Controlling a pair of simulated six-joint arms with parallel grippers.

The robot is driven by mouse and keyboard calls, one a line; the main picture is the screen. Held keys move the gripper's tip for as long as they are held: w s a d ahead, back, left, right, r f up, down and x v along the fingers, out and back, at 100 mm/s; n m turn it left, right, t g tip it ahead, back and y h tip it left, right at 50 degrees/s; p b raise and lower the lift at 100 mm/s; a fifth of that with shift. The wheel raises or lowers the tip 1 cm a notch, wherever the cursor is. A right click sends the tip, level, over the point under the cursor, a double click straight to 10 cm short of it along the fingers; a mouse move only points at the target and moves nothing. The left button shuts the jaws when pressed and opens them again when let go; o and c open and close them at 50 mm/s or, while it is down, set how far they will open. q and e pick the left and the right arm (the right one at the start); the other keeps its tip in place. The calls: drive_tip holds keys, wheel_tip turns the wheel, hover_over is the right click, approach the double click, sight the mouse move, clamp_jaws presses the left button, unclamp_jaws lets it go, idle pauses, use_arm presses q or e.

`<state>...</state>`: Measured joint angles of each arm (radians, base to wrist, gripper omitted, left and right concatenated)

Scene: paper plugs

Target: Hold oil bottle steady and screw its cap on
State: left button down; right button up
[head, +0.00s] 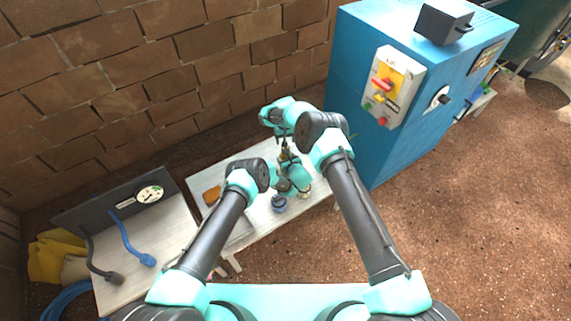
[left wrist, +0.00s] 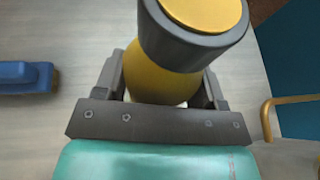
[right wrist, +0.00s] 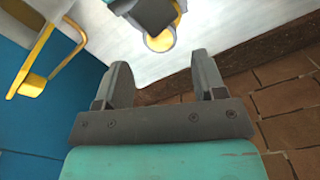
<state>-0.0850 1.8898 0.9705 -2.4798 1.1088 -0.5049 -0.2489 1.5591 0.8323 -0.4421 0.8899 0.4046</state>
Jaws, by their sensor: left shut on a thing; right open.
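In the left wrist view a yellow oil bottle (left wrist: 160,76) stands between the fingers of my left gripper (left wrist: 162,88), which is shut on its body. A wide dark grey band with a yellow disc on top (left wrist: 205,12) sits above the body; I cannot tell whether this is the cap on the bottle. In the head view the bottle is small and partly hidden between my arms. My right gripper (right wrist: 156,82) is open and empty. A yellow ring-like part and a dark block (right wrist: 155,14) show beyond its fingertips, apart from them. No separate loose cap is clear.
A blue cabinet (head: 350,135) stands at the right, a brick wall (head: 150,70) behind. A second table with a gauge panel (head: 115,208) is at the left.

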drive_tip(key=n, duration=0.1)
drive_tip(key=r+n, duration=0.1)
drive_tip(key=n, duration=0.2)
drive_tip(key=shift+r+n, duration=0.35)
drive_tip(key=shift+n, duration=0.05)
drive_tip(key=shift+f, duration=4)
drive_tip(key=shift+c, duration=0.3)
drive_tip(key=c, duration=0.9)
drive_tip(key=shift+c, duration=0.2)
